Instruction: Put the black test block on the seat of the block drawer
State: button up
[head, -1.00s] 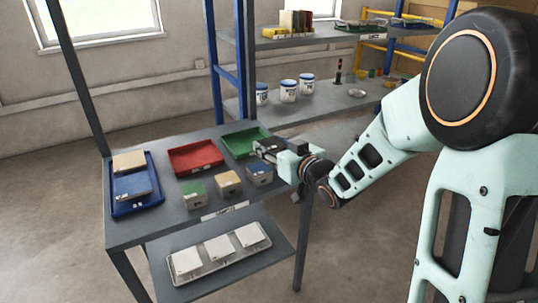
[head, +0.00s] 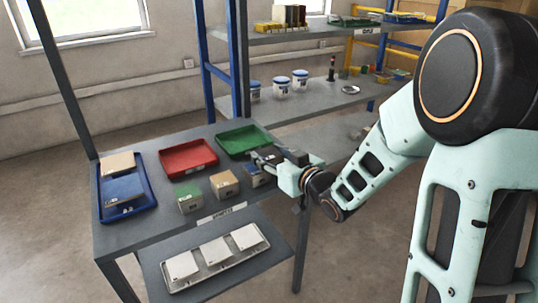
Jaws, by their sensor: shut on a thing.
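My gripper (head: 258,160) is at the right end of the table, over the rightmost small block-like box (head: 254,178) of the front row. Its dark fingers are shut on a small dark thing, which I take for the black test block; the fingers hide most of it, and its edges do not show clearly. The gripper covers the top of the rightmost box, so I cannot tell whether the held thing touches it. I cannot make out a block drawer or its seat for certain.
A green-topped block (head: 189,198) and a tan block (head: 224,185) stand left of the gripper. Behind are a red tray (head: 188,158) and a green tray (head: 243,141). A blue tray (head: 149,203) is at the left. The lower shelf bears a tray of white tiles (head: 214,251).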

jog(key=shift+f+b, duration=0.3)
jog(key=o, duration=1.5)
